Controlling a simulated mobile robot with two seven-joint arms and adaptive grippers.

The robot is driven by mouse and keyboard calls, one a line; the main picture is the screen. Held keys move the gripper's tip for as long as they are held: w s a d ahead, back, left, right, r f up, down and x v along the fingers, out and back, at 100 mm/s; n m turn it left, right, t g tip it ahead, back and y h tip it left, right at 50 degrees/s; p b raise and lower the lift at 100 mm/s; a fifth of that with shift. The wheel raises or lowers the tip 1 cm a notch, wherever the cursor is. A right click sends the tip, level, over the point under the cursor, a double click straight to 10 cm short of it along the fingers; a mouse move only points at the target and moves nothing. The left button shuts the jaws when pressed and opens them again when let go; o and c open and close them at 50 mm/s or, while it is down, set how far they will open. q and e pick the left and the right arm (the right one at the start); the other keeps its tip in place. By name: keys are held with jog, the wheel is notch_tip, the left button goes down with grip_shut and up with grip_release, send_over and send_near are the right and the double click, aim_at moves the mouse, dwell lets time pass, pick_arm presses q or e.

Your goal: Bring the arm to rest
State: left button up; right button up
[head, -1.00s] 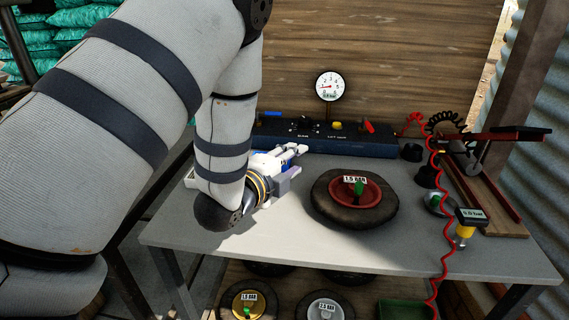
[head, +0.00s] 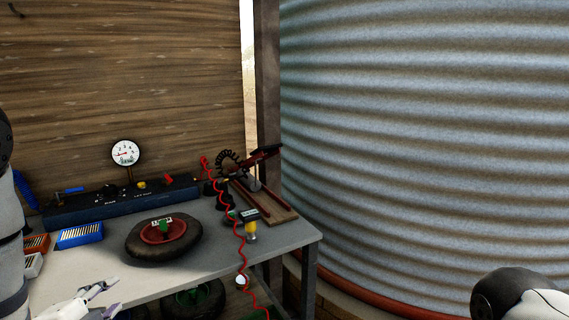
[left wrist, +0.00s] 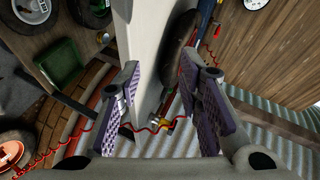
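My left gripper (head: 95,302) is at the lower left of the head view, by the front left part of the grey table (head: 205,262). In the left wrist view the left gripper (left wrist: 166,100) has its two purple-padded fingers wide apart with nothing between them. Part of my left arm (head: 10,255) shows at the left edge. A white and black part of my right arm (head: 525,297) shows at the lower right. My right gripper is out of view.
A tyre with a red hub (head: 148,248) lies on the table. Behind it is a blue panel (head: 120,208) with a gauge (head: 125,153). A red coiled hose (head: 240,255) hangs over the table's edge. Blue (head: 79,235) and orange boxes stand at left. Corrugated metal (head: 430,140) fills the right.

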pick_arm(q)
jog(key=s+d+f+n+g+h, duration=0.1)
jog(key=s+d+f+n+g, duration=0.2)
jog(key=s+f, duration=0.45)
jog(key=s+d+f+n+g, duration=0.1)
jog(key=s+f+n+g, duration=0.4)
jog(key=f, duration=0.4)
jog(key=s+d+f+n+g, duration=0.1)
jog(key=s+d+n+g, duration=0.1)
jog(key=s, duration=0.6)
jog(key=s+d+f+n+g, duration=0.2)
jog(key=s+g, duration=0.1)
jog(key=s, duration=0.6)
jog(key=s+d+f+n+g+h+p, duration=0.1)
jog(key=s+d+f+g, duration=0.1)
jog(key=s, duration=0.6)
jog(key=shift+s+n+g, duration=0.25)
jog(key=shift+n+g, duration=0.15)
jog(key=shift+g, duration=0.1)
pick_arm(e)
jog(key=w, duration=0.1)
jog(key=w+r, duration=0.1)
jog(key=w+a, duration=0.1)
jog(key=shift+r+t, duration=0.3)
jog(key=shift+r, duration=0.05)
